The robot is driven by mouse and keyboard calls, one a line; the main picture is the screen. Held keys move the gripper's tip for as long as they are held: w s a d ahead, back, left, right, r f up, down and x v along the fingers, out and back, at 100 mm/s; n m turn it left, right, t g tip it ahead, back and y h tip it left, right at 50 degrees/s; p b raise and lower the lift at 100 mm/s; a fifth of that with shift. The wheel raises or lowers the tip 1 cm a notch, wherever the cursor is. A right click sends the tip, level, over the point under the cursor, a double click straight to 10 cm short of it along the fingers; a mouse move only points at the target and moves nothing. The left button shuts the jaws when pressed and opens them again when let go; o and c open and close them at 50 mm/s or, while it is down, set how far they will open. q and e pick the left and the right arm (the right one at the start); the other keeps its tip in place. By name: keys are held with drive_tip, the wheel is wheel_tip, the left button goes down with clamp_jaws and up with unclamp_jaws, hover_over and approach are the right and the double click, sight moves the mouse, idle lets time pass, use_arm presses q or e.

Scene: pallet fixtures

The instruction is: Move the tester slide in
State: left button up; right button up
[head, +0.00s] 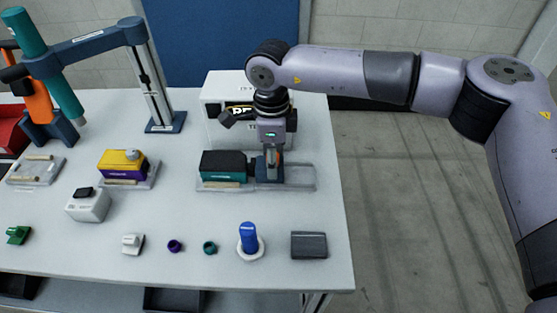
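A grey slide rail (300,178) lies on the table in front of a white box (215,118) with partly hidden lettering. A teal and black block (222,166) sits on the left part of the rail. A dark blue slide piece (262,171) stands just right of it, and the rail's right end is bare. My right gripper (272,163) points down at the dark blue piece, at or very close to its upright part. Its fingers are small and overlap the piece, so their opening and any contact cannot be made out. My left gripper is not in view.
A yellow and purple block (122,164) sits on a fixture to the left. A jointed arm stand (160,100) with a teal cylinder rises at back left. A blue-handled stamp-like item (248,236), a dark grey block (309,245) and small parts line the front. The table ends at right.

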drive_tip(key=shift+r, duration=0.15)
drive_tip(key=shift+r+p, duration=1.7)
drive_tip(key=shift+r, duration=2.2)
drive_tip(key=shift+f, duration=0.1)
